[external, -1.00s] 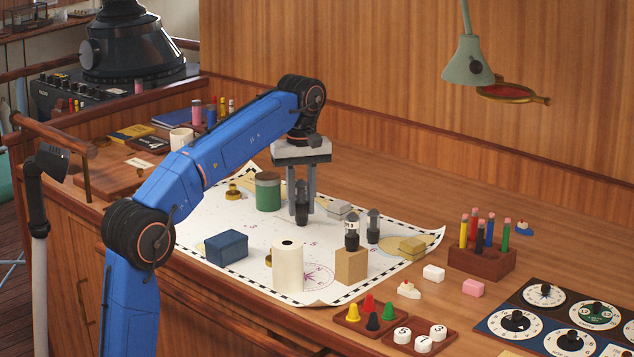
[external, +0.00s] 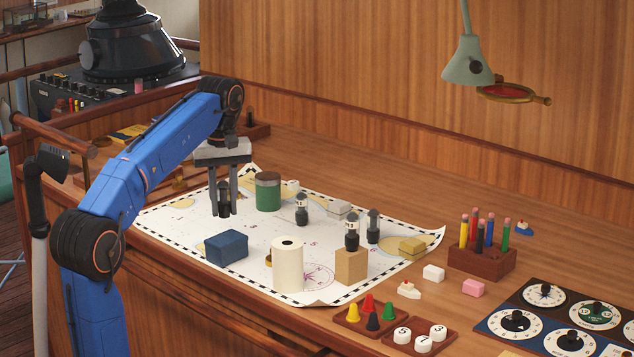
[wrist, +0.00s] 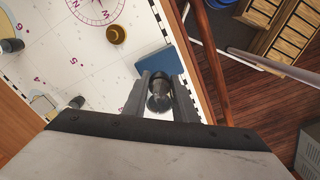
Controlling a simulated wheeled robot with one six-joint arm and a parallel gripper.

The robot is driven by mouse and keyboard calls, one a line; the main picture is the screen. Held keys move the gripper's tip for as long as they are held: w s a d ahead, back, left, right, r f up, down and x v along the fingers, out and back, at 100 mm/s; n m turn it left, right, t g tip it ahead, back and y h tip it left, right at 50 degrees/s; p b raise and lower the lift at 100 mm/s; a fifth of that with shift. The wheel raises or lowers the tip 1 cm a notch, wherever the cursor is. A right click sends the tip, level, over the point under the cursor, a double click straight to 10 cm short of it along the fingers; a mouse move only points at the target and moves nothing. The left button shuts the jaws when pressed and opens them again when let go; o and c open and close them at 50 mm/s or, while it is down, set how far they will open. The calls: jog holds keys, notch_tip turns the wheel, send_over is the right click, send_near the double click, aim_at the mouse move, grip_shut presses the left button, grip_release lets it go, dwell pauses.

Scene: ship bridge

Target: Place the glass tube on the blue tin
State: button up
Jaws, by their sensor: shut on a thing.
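My gripper (external: 226,210) is shut on a dark, narrow upright piece, seemingly the glass tube (external: 224,192). In the wrist view the tube's dark round end (wrist: 160,97) shows between the fingers. The blue tin (external: 227,247) is a dark blue box on the chart, just below the gripper in the external view. In the wrist view the tin (wrist: 152,62) lies just beyond the fingertips, partly hidden by them. The tube appears apart from the tin; its exact height above the chart is unclear.
A white roll (external: 288,268), a green tin (external: 268,193) and a wooden block (external: 351,266) with a dark-based bottle (external: 352,233) stand on the chart (external: 180,222). Similar bottles stand at the middle (external: 302,210) and right (external: 373,227). The chart's left part looks clear.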

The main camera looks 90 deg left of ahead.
aim_at(223, 180)
jog(key=shift+f, duration=2.7)
jog(key=shift+f, duration=0.15)
jog(key=o, duration=1)
jog(key=shift+o, duration=0.2)
notch_tip(223, 180, up, 12)
jog(key=shift+r, duration=0.2)
